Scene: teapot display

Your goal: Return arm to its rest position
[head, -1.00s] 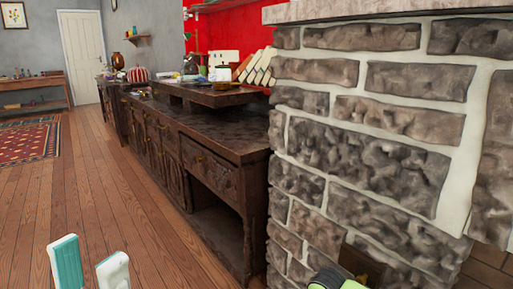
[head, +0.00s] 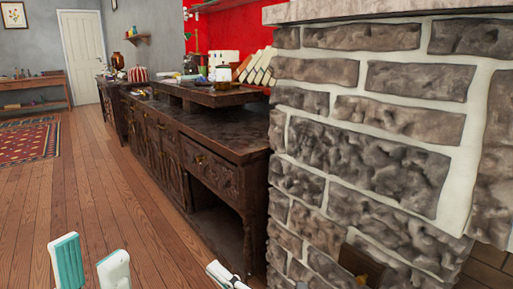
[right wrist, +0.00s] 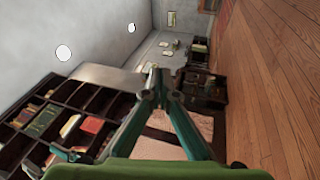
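My left gripper (head: 90,252) is at the bottom left of the head view, over the wooden floor. Its two white and teal fingers stand apart with nothing between them. My right gripper (head: 222,272) shows only in part at the bottom edge, in front of the dark wooden sideboard and left of the stone pillar. In the right wrist view my right gripper (right wrist: 157,76) has its two teal fingers meeting at the tips, with no object seen between them.
The carved sideboard (head: 215,140) bears a raised stand (head: 205,93) with several small items. The stone pillar (head: 360,150) fills the right side. Floor (head: 120,200) is clear at left, with a red rug (head: 28,140) further off. Bookshelves (right wrist: 60,115) show in the right wrist view.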

